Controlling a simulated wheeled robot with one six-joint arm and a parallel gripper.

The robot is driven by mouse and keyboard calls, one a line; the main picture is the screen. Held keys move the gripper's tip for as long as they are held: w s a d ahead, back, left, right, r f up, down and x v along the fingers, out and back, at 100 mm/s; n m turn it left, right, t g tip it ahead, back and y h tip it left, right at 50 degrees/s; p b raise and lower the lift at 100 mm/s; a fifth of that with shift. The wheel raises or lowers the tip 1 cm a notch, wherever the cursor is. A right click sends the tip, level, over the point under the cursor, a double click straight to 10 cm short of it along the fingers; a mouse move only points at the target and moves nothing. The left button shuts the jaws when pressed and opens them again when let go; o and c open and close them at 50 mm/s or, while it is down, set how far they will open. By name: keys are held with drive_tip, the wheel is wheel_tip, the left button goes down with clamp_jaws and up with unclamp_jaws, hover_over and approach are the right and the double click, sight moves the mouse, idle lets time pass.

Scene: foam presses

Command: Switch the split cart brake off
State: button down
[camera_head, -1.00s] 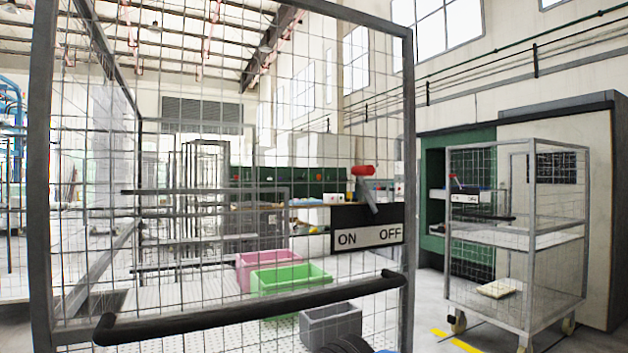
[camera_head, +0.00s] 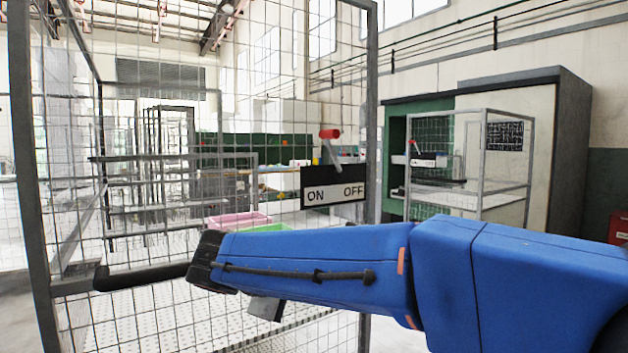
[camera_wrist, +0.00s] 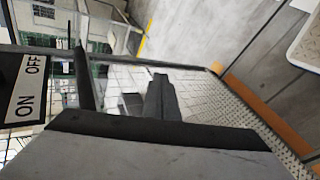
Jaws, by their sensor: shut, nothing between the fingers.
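The near cart's brake plate (camera_head: 333,187) is black and white, with ON at its left and OFF at its right. Its lever (camera_head: 335,155) rises above the plate, and its red knob (camera_head: 330,133) leans a little left of the lever's foot. In the wrist view the plate (camera_wrist: 25,88) lies sideways at the left edge; the red knob does not show there. My gripper (camera_wrist: 160,98) is shut and empty, apart from the plate. In the head view my blue arm reaches in from the right, below the plate, and my fingertips cannot be made out.
The cart's mesh frame (camera_head: 371,110) and black handle bar (camera_head: 140,276) are close to my arm. A pink crate (camera_head: 238,222) and a green crate, partly hidden, sit behind the mesh. A second cart (camera_head: 483,165) with a similar brake stands further back right.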

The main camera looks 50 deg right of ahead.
sight(326, 135)
drive_tip(key=w+r+m+g+h, duration=0.1)
drive_tip(key=w+r+g+h, duration=0.1)
drive_tip(key=r, duration=0.7)
drive_tip(key=w+r+m+g+h, duration=0.1)
drive_tip(key=w+r+m+h, duration=0.1)
drive_tip(key=w+r+h, duration=0.3)
drive_tip(key=w+a+r+m+g+h, duration=0.1)
drive_tip(key=w+r+h, duration=0.3)
drive_tip(key=r, duration=0.9)
drive_tip(key=shift+w+m+g, duration=0.3)
drive_tip(key=shift+w+g, duration=0.1)
drive_tip(key=shift+g, duration=0.4)
drive_tip(key=x, duration=1.4)
drive_tip(key=shift+w+a+r, duration=0.1)
drive_tip(key=shift+r, duration=0.1)
drive_tip(key=shift+r, duration=0.1)
